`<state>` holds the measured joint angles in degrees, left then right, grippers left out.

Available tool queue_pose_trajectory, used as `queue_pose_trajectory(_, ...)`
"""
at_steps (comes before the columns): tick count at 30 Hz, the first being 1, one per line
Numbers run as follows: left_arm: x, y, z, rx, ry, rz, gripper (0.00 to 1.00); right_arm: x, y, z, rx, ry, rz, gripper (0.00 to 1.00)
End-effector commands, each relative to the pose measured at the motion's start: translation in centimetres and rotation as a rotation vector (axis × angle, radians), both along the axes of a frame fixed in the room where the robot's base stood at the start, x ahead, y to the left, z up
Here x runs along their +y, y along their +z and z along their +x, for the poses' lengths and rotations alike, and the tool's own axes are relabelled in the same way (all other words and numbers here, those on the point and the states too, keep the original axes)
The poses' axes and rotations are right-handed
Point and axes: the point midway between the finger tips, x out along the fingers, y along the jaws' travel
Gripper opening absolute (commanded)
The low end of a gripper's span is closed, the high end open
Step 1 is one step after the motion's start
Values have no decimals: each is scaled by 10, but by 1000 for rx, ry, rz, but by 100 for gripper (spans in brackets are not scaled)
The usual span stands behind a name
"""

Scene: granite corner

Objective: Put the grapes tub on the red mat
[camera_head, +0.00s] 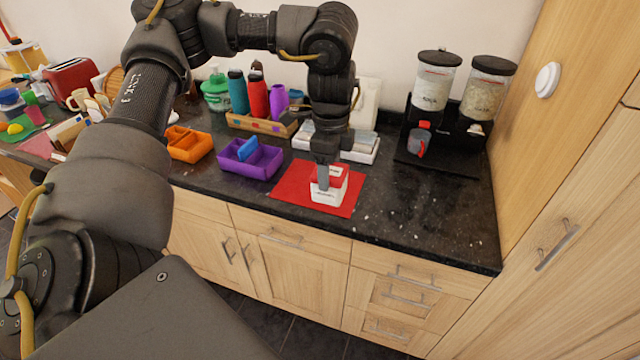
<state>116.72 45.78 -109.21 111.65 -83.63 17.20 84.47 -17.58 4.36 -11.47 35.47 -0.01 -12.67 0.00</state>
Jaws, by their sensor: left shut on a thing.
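The red mat (288,189) lies flat on the dark granite counter near its front edge. My right gripper is not in view.
A purple bin (250,165) stands just left of the mat, with an orange bin (188,147) beyond it. A wooden caddy with bottles (262,124) and a white tray (360,150) stand behind. Grain dispensers (433,82) stand at right. The counter right of the mat is mostly clear.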

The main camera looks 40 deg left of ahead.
Motion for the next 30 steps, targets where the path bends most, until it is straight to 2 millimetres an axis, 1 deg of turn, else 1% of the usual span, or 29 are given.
queue_pose_trajectory(6, 5, -1, 3, 1, -25, 0, 36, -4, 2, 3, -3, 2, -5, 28)
queue_pose_trajectory(8, 9, -3, 8, 1, -22, 0, 36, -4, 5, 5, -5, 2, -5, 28)
queue_pose_trajectory(11, 22, -12, 22, 3, -18, 0, 36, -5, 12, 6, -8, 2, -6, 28)
queue_pose_trajectory(18, 62, -40, 69, 4, -17, 1, 36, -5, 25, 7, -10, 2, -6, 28)
queue_pose_trajectory(21, 73, -63, 81, 5, -19, 0, 36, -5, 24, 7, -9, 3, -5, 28)
queue_pose_trajectory(24, 81, -75, 91, 4, -22, 2, 36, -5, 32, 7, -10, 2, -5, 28)
queue_pose_trajectory(27, 87, -86, 98, 3, -23, 2, 36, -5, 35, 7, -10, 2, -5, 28)
queue_pose_trajectory(30, 89, -92, 102, 1, -24, 1, 36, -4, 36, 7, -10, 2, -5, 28)
